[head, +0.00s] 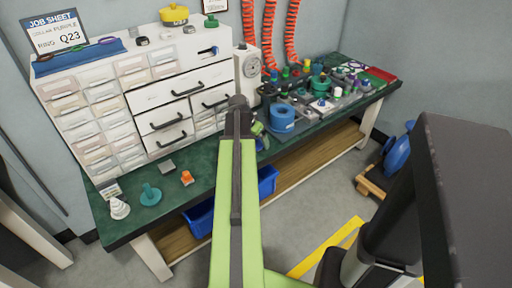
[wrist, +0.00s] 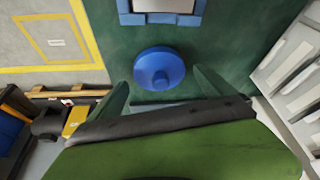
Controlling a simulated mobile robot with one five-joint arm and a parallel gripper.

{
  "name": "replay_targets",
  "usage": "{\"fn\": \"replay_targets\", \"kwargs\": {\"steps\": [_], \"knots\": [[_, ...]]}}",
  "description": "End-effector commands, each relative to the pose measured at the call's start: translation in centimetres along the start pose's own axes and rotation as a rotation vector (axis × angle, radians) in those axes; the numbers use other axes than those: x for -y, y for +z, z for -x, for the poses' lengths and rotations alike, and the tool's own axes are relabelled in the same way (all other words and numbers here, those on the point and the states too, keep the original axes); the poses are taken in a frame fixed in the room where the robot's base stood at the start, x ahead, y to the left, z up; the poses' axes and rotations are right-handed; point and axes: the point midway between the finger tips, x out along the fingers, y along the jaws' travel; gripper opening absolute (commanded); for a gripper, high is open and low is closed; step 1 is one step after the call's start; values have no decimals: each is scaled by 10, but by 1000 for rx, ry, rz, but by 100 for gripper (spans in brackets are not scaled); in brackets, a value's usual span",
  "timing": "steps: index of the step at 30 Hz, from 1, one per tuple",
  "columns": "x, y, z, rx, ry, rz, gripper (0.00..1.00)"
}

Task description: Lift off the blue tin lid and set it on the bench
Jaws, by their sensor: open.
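The blue tin (head: 282,119) stands on the green bench top, right of my arm in the head view. My gripper (wrist: 161,80) is open, with one green finger on each side of the near edge of the lid. Nothing is held between the fingers.
White drawer cabinets (head: 165,95) stand at the back left. A teal part (head: 150,195) and an orange part (head: 187,177) sit at the left. The bench front (head: 208,165) has free room.

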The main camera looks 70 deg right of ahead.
Motion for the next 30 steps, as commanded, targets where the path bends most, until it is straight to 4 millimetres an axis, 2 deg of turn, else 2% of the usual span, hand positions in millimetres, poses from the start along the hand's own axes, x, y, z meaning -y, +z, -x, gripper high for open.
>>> {"fn": "replay_targets", "kwargs": {"steps": [1, 7, 21, 30], "knots": [[0, 1, -7, 0, 0, 0, 93], [0, 0, -3, 0, 0, 0, 92], [0, 0, -3, 1, 2, 1, 32], [-1, -1, 1, 1, 4, 1, 32]]}}
